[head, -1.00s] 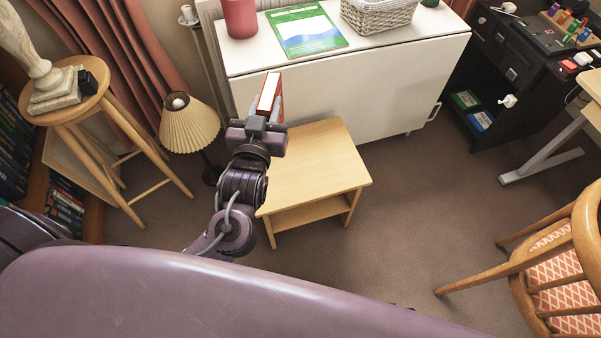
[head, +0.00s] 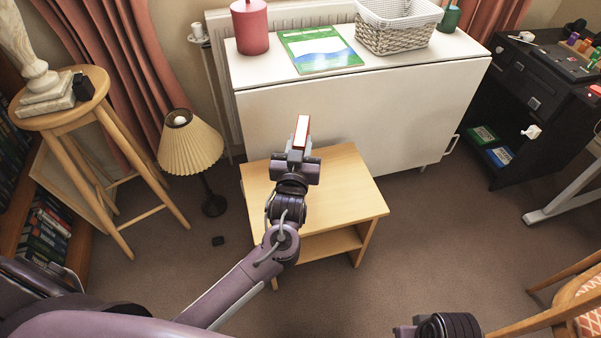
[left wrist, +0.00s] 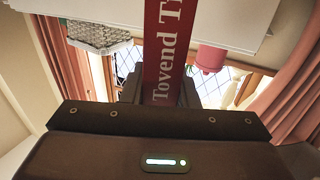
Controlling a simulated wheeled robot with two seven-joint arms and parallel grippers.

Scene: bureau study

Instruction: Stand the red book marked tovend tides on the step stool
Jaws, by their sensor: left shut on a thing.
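The red book (head: 304,131) is in my left gripper (head: 299,154) in the head view, with its pale page edges and a red cover showing. In the left wrist view its red spine (left wrist: 164,60) reads "Tovend T", the rest cut off. The jaws are shut on the book. The step stool (head: 345,190) is light wood with a lower shelf. The gripper and book appear over the rear part of its top in the head view; I cannot tell the height between them. My right gripper does not show; only a dark arm part is at the bottom edge.
A white cabinet (head: 350,120) stands just behind the stool, bearing a red canister (head: 250,28), a green booklet (head: 320,50) and a basket (head: 398,28). A lamp (head: 190,145) and round wooden stool (head: 65,100) are at left. A chair (head: 560,305) is at lower right.

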